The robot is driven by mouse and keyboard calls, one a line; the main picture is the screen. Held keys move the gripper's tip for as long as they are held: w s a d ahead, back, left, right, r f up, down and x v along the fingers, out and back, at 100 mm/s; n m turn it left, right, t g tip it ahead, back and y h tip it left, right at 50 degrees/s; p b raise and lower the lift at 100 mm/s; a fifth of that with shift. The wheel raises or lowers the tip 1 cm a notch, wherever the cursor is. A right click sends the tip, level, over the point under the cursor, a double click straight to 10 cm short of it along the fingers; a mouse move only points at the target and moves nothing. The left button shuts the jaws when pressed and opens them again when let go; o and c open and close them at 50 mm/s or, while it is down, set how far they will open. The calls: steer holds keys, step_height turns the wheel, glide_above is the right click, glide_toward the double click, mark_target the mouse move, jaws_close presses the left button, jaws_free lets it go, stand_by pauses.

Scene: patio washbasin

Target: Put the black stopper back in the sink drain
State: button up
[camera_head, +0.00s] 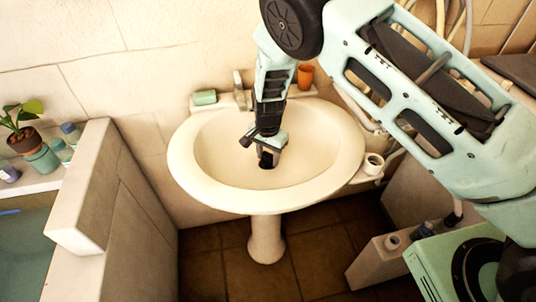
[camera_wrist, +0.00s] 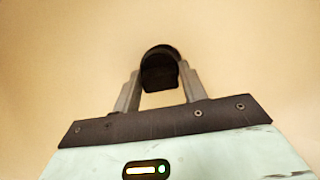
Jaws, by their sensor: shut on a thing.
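The white sink (camera_head: 182,165) is an oval pedestal basin in the middle of the head view. My gripper (camera_head: 268,150) points down into the bowl, and its fingers also show in the wrist view (camera_wrist: 160,80). It is shut on the black stopper (camera_wrist: 160,77), a small dark piece between the fingertips. A dark patch (camera_head: 267,161) shows just under the fingers in the head view; I cannot tell stopper from drain there. A dark rounded edge shows behind the stopper in the wrist view. The drain is not clearly seen, nor whether the stopper touches it.
A faucet (camera_head: 239,88) stands at the back rim, with a green soap bar (camera_head: 204,97) to its left and an orange cup (camera_head: 305,77) to the right behind my arm. A paper roll (camera_head: 373,164) is beside the right rim. A low wall (camera_head: 95,190) stands left.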

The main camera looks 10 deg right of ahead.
mark_target(268, 154)
steer(key=shift+f+b, duration=0.35)
steer(key=shift+f, duration=0.25)
steer(key=o, duration=0.8)
steer(key=shift+c, duration=0.2)
steer(key=shift+r, duration=0.1)
steer(key=shift+r+p, duration=3.75)
steer(key=shift+r, duration=1.7)
